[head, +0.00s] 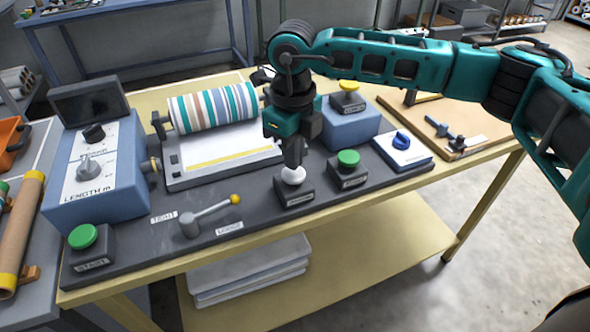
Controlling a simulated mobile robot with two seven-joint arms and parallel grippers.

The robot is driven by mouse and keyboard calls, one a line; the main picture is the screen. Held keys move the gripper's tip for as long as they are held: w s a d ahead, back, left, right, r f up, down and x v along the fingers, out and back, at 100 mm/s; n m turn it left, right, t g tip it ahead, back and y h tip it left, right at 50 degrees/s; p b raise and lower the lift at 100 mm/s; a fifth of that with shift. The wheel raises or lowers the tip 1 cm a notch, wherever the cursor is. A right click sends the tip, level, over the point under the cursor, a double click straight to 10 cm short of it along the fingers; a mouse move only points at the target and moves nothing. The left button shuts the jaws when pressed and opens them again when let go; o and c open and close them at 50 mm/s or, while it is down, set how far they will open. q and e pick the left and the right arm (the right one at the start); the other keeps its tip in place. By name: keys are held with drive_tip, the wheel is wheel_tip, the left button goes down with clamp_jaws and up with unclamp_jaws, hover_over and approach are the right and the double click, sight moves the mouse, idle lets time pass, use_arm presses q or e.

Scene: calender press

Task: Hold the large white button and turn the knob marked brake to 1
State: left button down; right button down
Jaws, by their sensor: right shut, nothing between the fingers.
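The large white button (293,175) sits on a small dark labelled box at the front middle of the dark panel. My right gripper (293,162) is shut with nothing in it and points straight down at the white button. Its fingertips are on or just above the button's top; I cannot tell whether they press it. A blue knob (402,139) sits on a white plate to the right; its marking is too small to read, so I cannot confirm it as the brake knob or tell its setting. My left gripper is not in view.
Green buttons stand right of the white button (348,158) and at far left (82,236). A lever with a yellow tip (212,215) lies between. A striped roll (213,106) and a blue box with a dial (95,175) are behind. A yellow button (349,86) tops another box.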

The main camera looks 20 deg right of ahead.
drive_tip(key=shift+f, duration=0.1)
idle(0.3)
drive_tip(key=shift+f+b, duration=1.05)
drive_tip(key=shift+f, duration=0.25)
